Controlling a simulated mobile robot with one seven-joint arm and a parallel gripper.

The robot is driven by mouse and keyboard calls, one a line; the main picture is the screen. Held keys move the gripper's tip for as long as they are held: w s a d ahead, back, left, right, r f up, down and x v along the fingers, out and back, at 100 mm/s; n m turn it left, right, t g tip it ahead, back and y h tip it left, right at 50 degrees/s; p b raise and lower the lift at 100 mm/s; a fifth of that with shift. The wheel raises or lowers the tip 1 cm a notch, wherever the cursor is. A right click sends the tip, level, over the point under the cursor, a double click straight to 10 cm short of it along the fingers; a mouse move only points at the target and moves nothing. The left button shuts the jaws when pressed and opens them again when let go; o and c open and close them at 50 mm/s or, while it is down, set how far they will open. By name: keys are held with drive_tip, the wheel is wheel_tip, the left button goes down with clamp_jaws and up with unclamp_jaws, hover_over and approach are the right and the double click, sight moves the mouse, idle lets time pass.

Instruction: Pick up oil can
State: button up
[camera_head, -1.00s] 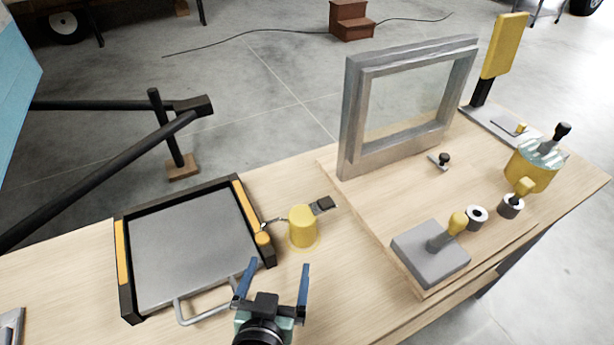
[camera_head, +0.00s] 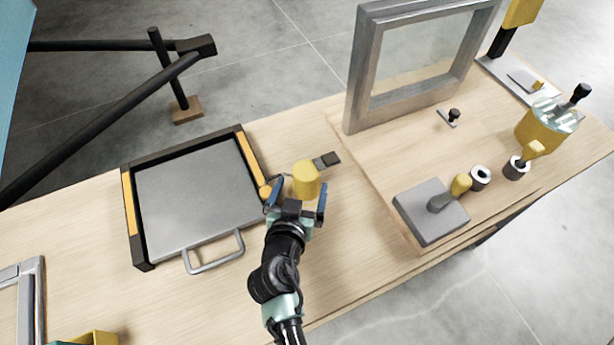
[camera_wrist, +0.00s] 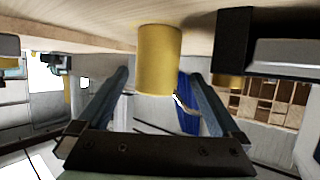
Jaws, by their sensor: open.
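The oil can (camera_head: 306,180), a small yellow cylinder, stands upright on the wooden workbench (camera_head: 345,240), to the right of the black-framed tray. In the wrist view the can (camera_wrist: 158,60) appears upside down, with a thin spout showing beside its lower right edge. My gripper (camera_head: 298,201) is open, with its two blue fingers spread on the near side of the can. In the wrist view the can lies between the fingertip lines of my gripper (camera_wrist: 158,76). I cannot tell whether either finger touches it.
The black-framed tray (camera_head: 133,222) with orange sides and a metal handle lies close to the left. A small dark-ended tool (camera_head: 328,159) lies just behind the can. A grey upright frame (camera_head: 358,75) and a grey block with a yellow-knobbed handle (camera_head: 425,222) stand right. Bench in front is clear.

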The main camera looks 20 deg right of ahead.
drive_tip(key=shift+p+x, duration=0.3)
drive_tip(key=shift+x, duration=1.85)
drive_tip(key=shift+d+r, duration=0.1)
drive_tip(key=shift+d, duration=0.05)
drive_tip(key=shift+c, duration=0.3)
